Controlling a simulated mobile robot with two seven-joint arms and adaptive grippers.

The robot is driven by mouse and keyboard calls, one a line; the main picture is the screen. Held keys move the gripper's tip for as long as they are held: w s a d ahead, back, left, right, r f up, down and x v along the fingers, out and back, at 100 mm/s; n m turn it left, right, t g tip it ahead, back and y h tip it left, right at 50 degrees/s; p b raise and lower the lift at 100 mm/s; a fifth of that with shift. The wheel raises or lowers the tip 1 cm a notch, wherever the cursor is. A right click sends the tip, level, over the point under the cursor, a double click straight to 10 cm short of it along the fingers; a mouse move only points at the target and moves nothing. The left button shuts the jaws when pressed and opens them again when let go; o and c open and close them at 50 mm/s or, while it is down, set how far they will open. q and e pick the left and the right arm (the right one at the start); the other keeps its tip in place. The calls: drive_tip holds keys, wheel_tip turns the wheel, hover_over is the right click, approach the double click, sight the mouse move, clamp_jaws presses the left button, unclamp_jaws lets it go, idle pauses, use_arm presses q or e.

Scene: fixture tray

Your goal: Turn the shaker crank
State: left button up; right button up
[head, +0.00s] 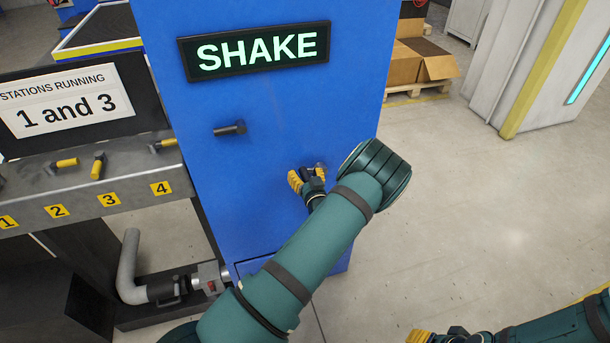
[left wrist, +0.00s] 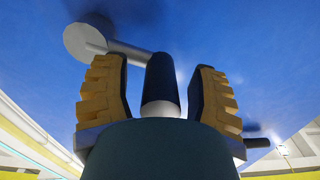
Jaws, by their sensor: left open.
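The shaker crank (left wrist: 160,78) shows in the left wrist view, with a round grey hub, a grey arm and a dark handle. It is mounted on the front of the blue cabinet (head: 260,110) under the lit SHAKE sign (head: 257,51). My left gripper (head: 308,175) is open at the cabinet front. Its two yellow-padded fingers stand on either side of the handle, with a gap visible at each side. In the head view the gripper and arm hide most of the crank. My right gripper (head: 438,337) is partly cut off at the bottom edge.
A dark peg-like handle (head: 230,129) sticks out of the cabinet left of my left gripper. At left is a grey bench (head: 85,200) with numbered yellow-handled levers and a sign reading "STATIONS RUNNING 1 and 3" (head: 67,98). A grey pipe (head: 130,265) runs below.

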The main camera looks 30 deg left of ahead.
use_arm(q)
clamp_jaws()
